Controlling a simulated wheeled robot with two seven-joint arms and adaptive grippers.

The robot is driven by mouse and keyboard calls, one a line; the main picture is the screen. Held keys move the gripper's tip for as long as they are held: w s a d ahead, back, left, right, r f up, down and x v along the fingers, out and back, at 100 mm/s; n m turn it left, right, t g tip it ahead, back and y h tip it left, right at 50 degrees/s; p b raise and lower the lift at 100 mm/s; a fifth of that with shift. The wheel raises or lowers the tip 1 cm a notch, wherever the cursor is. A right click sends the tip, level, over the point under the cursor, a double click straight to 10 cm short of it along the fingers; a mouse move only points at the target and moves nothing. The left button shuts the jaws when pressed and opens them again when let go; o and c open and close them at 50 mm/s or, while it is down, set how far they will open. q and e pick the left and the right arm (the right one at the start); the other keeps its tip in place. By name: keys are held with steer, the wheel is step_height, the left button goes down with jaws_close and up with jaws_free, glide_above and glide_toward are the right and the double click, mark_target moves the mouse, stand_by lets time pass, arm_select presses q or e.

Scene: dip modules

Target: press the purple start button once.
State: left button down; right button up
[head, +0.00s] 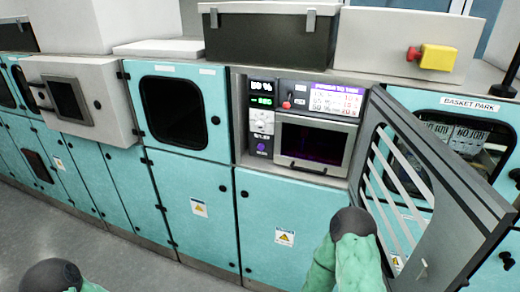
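The small round purple button (262,147) is at the bottom of the narrow control panel (262,118), left of the dark window of the machine. The panel also carries a dial, a green readout and a white readout. My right gripper (352,222) shows as a dark rounded end on a green arm, low and to the right of the button, apart from it. My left gripper (52,276) shows as a similar dark end at the bottom left, far from the panel. No fingers can be made out on either.
A grey slatted door (432,200) stands open to the right of the machine, beside my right arm. A small red knob (287,105) is above the window. A yellow box with a red button (432,57) sits on top. Teal cabinets (195,207) fill the front.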

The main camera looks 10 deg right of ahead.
jaws_close()
stand_by(1.1)
